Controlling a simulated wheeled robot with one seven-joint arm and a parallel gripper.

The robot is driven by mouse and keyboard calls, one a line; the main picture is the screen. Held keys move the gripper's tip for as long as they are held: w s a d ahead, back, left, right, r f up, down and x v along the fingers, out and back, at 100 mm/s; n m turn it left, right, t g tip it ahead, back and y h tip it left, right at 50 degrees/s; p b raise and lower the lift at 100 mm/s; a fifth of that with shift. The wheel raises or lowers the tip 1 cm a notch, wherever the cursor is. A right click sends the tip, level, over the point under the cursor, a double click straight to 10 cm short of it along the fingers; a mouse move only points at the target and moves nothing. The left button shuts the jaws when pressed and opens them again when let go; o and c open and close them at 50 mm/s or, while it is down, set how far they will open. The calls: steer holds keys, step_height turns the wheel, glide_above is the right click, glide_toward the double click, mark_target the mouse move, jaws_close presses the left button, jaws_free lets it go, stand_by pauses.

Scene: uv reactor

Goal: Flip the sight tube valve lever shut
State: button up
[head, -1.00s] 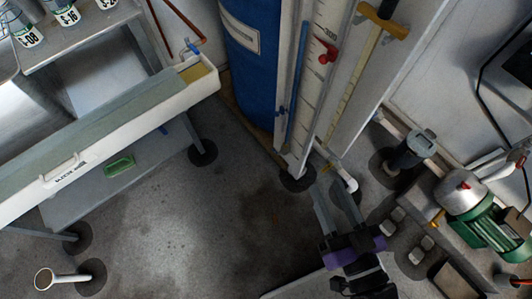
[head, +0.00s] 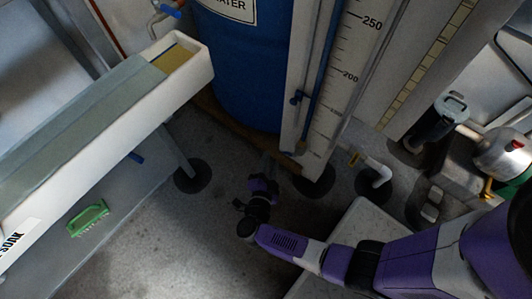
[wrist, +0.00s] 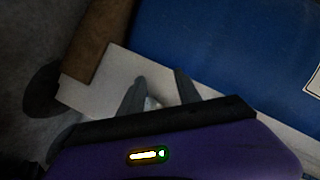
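The sight tube (head: 323,75), filled blue, runs up a white scale board (head: 302,60) beside the blue drum (head: 240,75). A small blue lever-like part (head: 297,97) sticks out at the board's left side; I cannot tell for sure whether it is the valve lever or how it is set. My gripper (head: 270,160) is low, near the foot of the board and drum. In the wrist view, my gripper (wrist: 161,86) has its fingers apart in front of the white board (wrist: 105,85). A small pale thing (wrist: 152,103) shows between them, too dark to identify.
A white trough (head: 120,130) with a green brush (head: 88,217) beneath stands at left. A pump (head: 505,150) is farther right.

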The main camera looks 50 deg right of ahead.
mark_target(288, 155)
steer(key=d+f, duration=0.1)
steer(key=d, duration=0.1)
steer(key=s+d+f+g+b, duration=0.1)
steer(key=d, duration=0.2)
steer(key=d+f+m+g, duration=0.1)
steer(key=d, duration=0.2)
steer(key=shift+s+f+h, duration=0.2)
steer(key=shift+s+h, duration=0.1)
steer(key=shift+c, duration=0.4)
jaws_close()
